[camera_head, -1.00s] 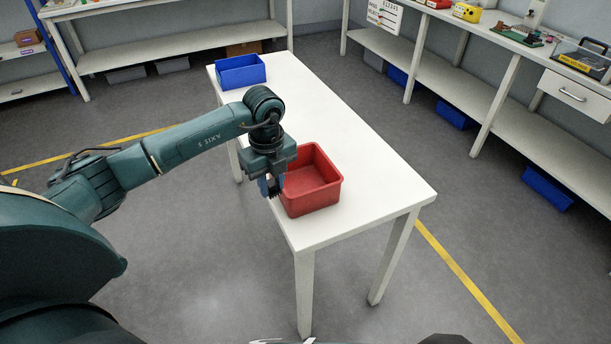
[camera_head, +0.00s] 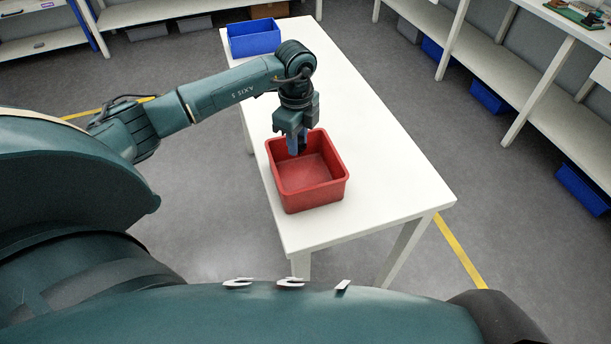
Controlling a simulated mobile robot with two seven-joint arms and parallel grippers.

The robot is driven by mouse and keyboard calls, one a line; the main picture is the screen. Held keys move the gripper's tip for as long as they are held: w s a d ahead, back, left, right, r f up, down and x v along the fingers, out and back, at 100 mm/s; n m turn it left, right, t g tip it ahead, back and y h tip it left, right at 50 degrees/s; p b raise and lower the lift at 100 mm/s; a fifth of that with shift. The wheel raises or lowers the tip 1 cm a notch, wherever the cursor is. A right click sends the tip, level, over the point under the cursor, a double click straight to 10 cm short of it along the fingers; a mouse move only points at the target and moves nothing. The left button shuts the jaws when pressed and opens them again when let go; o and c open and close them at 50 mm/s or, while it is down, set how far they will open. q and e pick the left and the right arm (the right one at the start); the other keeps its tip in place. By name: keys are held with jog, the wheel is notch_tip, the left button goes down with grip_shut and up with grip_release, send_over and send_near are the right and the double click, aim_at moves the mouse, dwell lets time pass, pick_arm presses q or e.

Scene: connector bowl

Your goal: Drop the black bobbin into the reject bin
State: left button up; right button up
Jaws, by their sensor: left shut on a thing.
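The red bin (camera_head: 310,199) stands open on the white table; its visible floor is bare. My left gripper (camera_head: 298,148) points down over the back part of the red bin, its fingertips at about rim height or a little lower. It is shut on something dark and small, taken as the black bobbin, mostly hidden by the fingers. No other black bobbin shows. My right gripper is not in view.
A blue bin (camera_head: 254,39) stands at the far end of the white table (camera_head: 385,180). The table top right of the red bin is clear. Shelves with blue bins (camera_head: 489,98) line the right side.

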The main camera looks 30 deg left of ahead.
pick_arm(q)
notch_tip(320, 180, down, 2)
jog(key=shift+f+b, duration=0.2)
jog(key=shift+b, duration=0.35)
jog(key=o, duration=1)
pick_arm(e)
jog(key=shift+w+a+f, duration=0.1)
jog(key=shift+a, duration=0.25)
pick_arm(q)
jog(key=shift+r, duration=0.1)
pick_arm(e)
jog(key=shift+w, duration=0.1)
pick_arm(q)
jog(key=shift+w+r, duration=0.1)
jog(key=shift+r, duration=0.2)
notch_tip(320, 180, up, 11)
jog(key=shift+r+b, duration=0.1)
jog(key=shift+b, duration=0.6)
jog(key=shift+r, duration=0.6)
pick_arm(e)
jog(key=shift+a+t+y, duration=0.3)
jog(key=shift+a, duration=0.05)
